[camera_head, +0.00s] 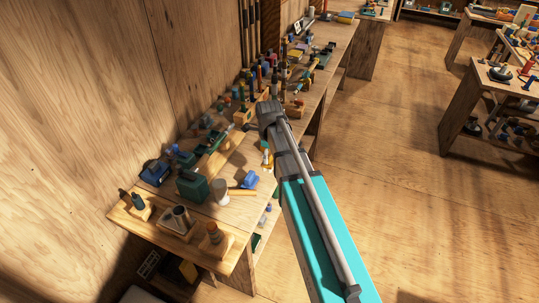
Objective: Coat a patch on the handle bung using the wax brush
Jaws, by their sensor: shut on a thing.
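My arm reaches up from the bottom right over the bench, and its dark grey far end hangs over the bench's right edge. My gripper's fingers are hidden behind the arm, so I cannot see what they hold. I cannot make out the wax brush. A brown, knob-like piece (213,232) stands upright on a wooden block at the near end of the bench. It may be the handle bung, but it is too small to be sure. No coated patch can be made out on it.
The bench (233,211) runs along the wooden wall. Several tools crowd farther back.

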